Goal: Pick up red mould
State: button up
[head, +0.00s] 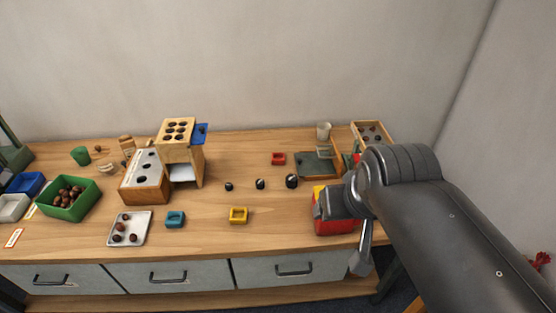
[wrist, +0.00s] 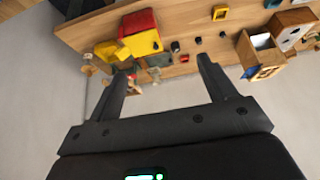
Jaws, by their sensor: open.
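The red mould (head: 278,158) is a small square frame lying on the table towards the back, right of centre in the head view. In the wrist view it shows as a small red shape (wrist: 185,58) between my fingertips, but well beyond them. My gripper (wrist: 165,64) is open and empty, with its two fingers spread. In the head view my arm reaches in from the right, with its end over the right front of the table, apart from the red mould.
A red and yellow box (head: 332,212) stands near my arm. A grey-green tray (head: 316,163) lies right of the red mould. Black knob-like pieces (head: 291,181) stand in front of it. A yellow mould (head: 238,215) and a blue mould (head: 175,219) lie nearer the front edge.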

jog(key=m+g, duration=0.1)
send_over(278, 156)
jog(key=s, duration=0.3)
notch_tip(278, 156, down, 31)
jog(key=shift+w+d+f, duration=0.1)
jog(key=shift+d, duration=0.05)
jog(key=shift+x, duration=2.9)
jog(key=shift+c, duration=0.2)
jog(key=c, duration=1)
